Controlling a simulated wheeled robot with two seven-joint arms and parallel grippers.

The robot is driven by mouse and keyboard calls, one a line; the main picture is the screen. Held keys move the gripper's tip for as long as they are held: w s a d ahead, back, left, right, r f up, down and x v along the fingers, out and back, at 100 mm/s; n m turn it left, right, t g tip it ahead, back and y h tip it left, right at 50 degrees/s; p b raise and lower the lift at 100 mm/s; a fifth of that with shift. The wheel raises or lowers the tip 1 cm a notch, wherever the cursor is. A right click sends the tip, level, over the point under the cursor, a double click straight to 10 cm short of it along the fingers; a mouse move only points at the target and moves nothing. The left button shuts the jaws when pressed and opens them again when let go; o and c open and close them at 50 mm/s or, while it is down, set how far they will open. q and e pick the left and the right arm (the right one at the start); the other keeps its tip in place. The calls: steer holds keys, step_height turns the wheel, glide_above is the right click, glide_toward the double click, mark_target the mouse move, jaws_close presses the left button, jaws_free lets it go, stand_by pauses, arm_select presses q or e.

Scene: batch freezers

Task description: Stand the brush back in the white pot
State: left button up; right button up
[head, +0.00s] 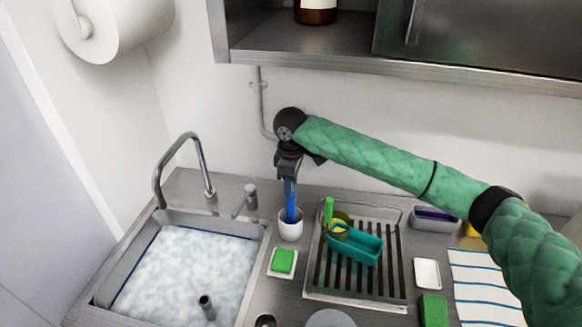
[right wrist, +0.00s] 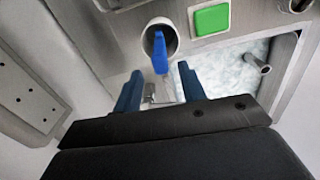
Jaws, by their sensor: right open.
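The white pot (head: 290,228) stands on the steel counter between the sink and the drying rack. The blue brush (head: 292,208) is in the pot, with its upper part sticking out of the mouth. In the right wrist view the brush (right wrist: 160,52) rises from the mouth of the pot (right wrist: 165,29). My right gripper (head: 289,186) points down just above the pot. In the right wrist view my right gripper (right wrist: 160,76) is open, its two blue fingers apart, with the brush in line with the gap. No grip on the brush shows. My left gripper is out of view.
A foamy sink (head: 190,268) with a tap (head: 183,150) lies left. A green sponge (head: 283,261) lies on a white dish in front of the pot. The drying rack (head: 309,285) right of it holds a teal container (head: 355,245). A steel cabinet (head: 450,80) hangs above.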

steer(key=shift+r+p, duration=0.3)
steer(key=shift+r, duration=0.45)
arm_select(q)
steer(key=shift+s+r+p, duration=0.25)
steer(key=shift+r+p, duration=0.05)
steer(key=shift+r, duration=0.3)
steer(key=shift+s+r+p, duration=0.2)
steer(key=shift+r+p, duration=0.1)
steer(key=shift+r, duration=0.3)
arm_select(e)
steer(key=shift+r, duration=0.75)
